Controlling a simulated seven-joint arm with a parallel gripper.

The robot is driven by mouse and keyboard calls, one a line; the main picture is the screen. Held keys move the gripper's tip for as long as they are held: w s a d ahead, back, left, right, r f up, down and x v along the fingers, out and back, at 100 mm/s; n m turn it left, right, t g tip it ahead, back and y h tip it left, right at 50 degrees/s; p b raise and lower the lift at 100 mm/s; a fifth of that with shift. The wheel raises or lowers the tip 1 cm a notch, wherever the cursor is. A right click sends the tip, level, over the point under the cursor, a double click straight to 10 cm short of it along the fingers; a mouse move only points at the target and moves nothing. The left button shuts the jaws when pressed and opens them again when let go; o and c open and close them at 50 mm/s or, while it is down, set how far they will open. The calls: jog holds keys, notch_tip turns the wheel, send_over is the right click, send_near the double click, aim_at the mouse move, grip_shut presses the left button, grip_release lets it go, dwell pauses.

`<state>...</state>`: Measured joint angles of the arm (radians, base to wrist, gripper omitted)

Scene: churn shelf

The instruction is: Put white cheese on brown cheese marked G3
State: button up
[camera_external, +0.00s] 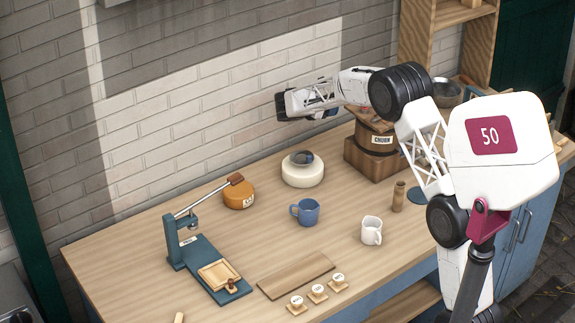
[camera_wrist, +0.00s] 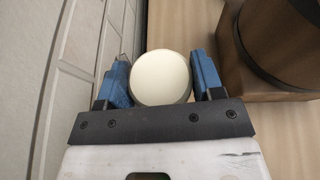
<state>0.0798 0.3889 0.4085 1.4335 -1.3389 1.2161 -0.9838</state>
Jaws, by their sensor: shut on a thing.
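My gripper (camera_wrist: 160,80) has its two blue fingers either side of a round white piece, which I take for the white cheese (camera_wrist: 160,78), and holds it. In the external view the gripper (camera_external: 308,104) is raised near the brick wall, above the back of the table; the held piece is not clear there. A brown-orange cheese (camera_external: 237,196) with a small pale label lies on the table further left; the label's text is too small to read. A white round wheel (camera_external: 303,176) with a dark blue-grey round thing on top stands right of it.
A brown churn (camera_external: 370,155) stands at the back right, also in the wrist view (camera_wrist: 285,50). A blue press (camera_external: 205,265) stands at the left. A blue mug (camera_external: 306,211), a white mug (camera_external: 371,230), a wooden cylinder (camera_external: 398,197), a board (camera_external: 296,275) and small labelled pieces (camera_external: 317,292) are on the table.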

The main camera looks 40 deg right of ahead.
jog(key=shift+w+a+r+n+t, duration=0.2)
jog(key=shift+a+r+n+t, duration=0.35)
jog(key=shift+r+t, duration=0.2)
jog(key=shift+w+a+r+n+t, duration=0.2)
jog(key=shift+a+r+n+t, duration=0.2)
jog(key=shift+r+n+t, duration=0.35)
jog(key=s+a+r+n+t+y, duration=0.1)
jog(key=s+a+n+t+y, duration=0.1)
jog(key=a, duration=0.5)
jog(key=s+a+r+n+t+y, duration=0.1)
jog(key=s+a+n+t+y, duration=0.2)
jog(key=a+n+t+y, duration=0.1)
jog(key=s+a+r+n+t+y, duration=0.1)
jog(key=s+a+n+t+y, duration=0.2)
jog(key=a, duration=0.7)
jog(key=n+y, duration=0.2)
jog(key=n, duration=0.2)
jog(key=shift+s+a+r+y, duration=0.15)
jog(key=shift+a+r+y, duration=0.1)
jog(key=shift+y, duration=0.05)
jog(key=shift+a+m+h, duration=0.15)
jog(key=shift+m+h, duration=0.15)
jog(key=shift+h, duration=0.1)
jog(key=shift+f+m+h, duration=0.1)
jog(key=shift+m+h, duration=0.2)
